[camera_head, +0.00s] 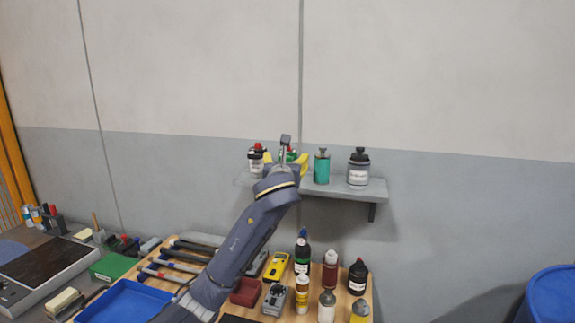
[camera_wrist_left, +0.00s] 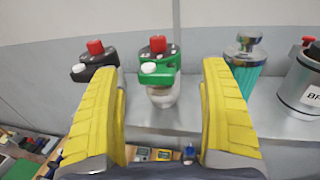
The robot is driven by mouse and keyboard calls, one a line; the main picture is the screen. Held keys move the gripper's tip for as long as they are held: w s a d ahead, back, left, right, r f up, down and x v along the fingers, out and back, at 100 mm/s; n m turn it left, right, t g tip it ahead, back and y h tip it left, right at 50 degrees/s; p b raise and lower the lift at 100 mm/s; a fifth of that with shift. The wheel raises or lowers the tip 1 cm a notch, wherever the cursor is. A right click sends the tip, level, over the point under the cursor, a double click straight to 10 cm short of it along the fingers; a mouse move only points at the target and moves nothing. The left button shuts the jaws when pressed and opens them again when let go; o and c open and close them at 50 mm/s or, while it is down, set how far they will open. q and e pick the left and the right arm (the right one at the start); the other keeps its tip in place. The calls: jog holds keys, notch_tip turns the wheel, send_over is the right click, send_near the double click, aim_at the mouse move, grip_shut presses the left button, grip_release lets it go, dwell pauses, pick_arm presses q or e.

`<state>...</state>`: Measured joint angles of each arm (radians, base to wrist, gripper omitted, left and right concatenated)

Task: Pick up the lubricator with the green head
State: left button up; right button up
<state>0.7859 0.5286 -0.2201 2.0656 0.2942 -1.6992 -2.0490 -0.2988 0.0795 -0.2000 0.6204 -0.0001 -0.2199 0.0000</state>
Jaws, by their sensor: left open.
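The lubricator with the green head (camera_wrist_left: 159,68) stands on the wall shelf in the left wrist view. It has a red knob on top and a clear cup below. My left gripper (camera_wrist_left: 164,100) is open, with its yellow fingers on either side of the view and the lubricator between and beyond them. I see no contact. In the head view my left gripper (camera_head: 286,161) is at the shelf and largely hides the green head (camera_head: 289,155). A lubricator with a black head (camera_wrist_left: 95,64) and red knob stands to its left. My right gripper is not in view.
On the shelf (camera_head: 335,187), a teal bottle (camera_head: 322,166) and a grey container with a black top (camera_head: 358,168) stand to the right. Below is a wooden bench with several bottles, tools and a blue tray (camera_head: 128,301). A blue barrel (camera_head: 552,297) stands at the right.

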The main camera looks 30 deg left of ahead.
pick_arm(q)
jog(key=shift+x, duration=2.65)
jog(key=shift+f, duration=0.1)
jog(key=c, duration=1.4)
